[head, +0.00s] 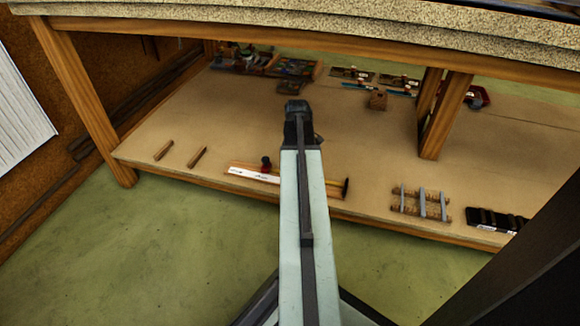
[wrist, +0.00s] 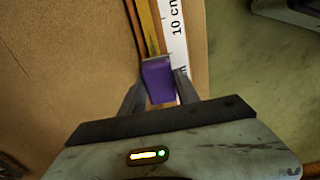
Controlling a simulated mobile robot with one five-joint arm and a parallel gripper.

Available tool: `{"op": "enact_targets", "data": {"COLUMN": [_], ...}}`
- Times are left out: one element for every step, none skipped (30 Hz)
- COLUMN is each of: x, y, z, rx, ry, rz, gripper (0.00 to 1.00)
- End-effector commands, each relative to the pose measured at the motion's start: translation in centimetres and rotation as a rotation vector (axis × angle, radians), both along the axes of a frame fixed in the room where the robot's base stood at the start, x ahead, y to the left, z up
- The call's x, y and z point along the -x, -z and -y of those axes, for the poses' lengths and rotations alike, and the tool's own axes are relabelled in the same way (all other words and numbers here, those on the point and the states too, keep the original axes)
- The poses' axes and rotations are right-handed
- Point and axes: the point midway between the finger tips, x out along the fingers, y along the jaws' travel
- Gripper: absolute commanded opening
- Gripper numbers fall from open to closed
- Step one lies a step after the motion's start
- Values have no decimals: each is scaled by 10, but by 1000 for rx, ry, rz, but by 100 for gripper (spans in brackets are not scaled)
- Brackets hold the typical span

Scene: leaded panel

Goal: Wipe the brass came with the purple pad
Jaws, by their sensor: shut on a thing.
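The purple pad (wrist: 158,82) is held between the two fingers of my gripper (wrist: 158,92) in the wrist view. A long, narrow yellow-gold strip, which looks like the brass came (wrist: 147,28), runs from the top edge down to the pad. The pad overlaps the strip in the picture and covers part of it. I cannot tell whether they touch. In the head view my arm hides the gripper and the pad.
A white ruler marked 10 cm (wrist: 177,40) lies right beside the strip. The head view shows the ruler (head: 252,174) near the shelf's front edge. Two short wooden sticks (head: 197,157) lie left, and grey bars on wooden battens (head: 422,205) lie right. A wooden post (head: 443,115) stands behind.

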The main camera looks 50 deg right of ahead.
Motion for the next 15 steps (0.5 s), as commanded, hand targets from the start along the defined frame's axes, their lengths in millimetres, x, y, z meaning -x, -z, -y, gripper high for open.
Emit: {"op": "enact_targets", "data": {"x": [4,5,6,6,6,6,7,8,9,11,14,17,20,23,27], "y": [-1,-1,-1,-1,-1,-1,0,0,0,0,0,1,1,1,2], "z": [1,2,2,2,2,2,3,3,4,4,5,7,7,8,10], "rx": [0,0,0,0,0,0,0,0,0,0,0,0,0,0,0], "ry": [1,1,0,0,0,0,0,0,1,1,1,1,1,1,2], "rz": [0,0,0,0,0,0,1,1,1,1,1,1,1,1,1], "gripper": [0,0,0,0,0,0,0,0,0,0,0,0,0,0,0]}}
